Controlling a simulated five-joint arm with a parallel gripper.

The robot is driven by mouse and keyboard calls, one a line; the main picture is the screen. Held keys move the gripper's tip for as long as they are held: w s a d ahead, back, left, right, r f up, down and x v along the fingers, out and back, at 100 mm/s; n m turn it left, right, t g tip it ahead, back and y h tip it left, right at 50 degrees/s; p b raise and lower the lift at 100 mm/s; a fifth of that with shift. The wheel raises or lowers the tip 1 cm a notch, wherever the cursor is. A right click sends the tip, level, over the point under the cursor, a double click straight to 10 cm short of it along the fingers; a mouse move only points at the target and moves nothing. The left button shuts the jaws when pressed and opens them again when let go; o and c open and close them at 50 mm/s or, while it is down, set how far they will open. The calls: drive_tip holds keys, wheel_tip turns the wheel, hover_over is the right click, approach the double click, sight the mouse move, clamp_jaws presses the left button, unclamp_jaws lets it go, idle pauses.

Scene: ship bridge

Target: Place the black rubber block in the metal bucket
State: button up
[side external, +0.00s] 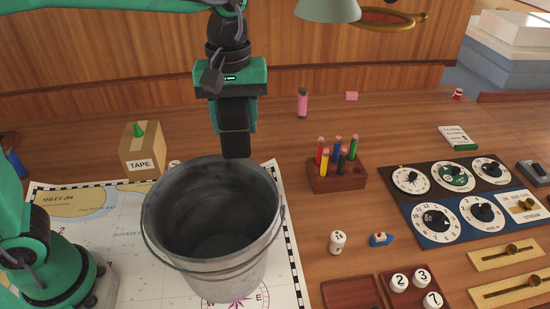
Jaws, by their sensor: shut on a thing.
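The metal bucket (215,262) stands upright on the chart, its grey rim open to the top and its wire handle hanging down the front. Its visible inside is dark and looks empty. My gripper (233,120) points downward above the bucket's back rim. It is shut on the black rubber block (236,144), whose lower end sticks out below the fingers. In the picture the block's lower end overlaps the far rim, and I cannot tell its exact height over it.
A tape box (143,155) stands left of the bucket. A wooden holder with several coloured pens (338,178) stands to the right. A lamp shade (328,10) hangs above.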

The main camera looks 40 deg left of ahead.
drive_tip(key=s+d, duration=0.2)
drive_tip(key=s, duration=0.7)
drive_tip(key=shift+n, duration=0.3)
drive_tip(key=shift+w+a+f, duration=0.1)
drive_tip(key=shift+a+f, duration=0.05)
drive_tip(key=shift+f, duration=5.85)
drive_tip(key=shift+w+a+f, duration=0.1)
drive_tip(key=shift+f, duration=5.9)
drive_tip(key=shift+f, duration=0.15)
drive_tip(key=o, duration=1.3)
wheel_tip(320, 180, up, 12)
drive_tip(key=shift+r, duration=0.2)
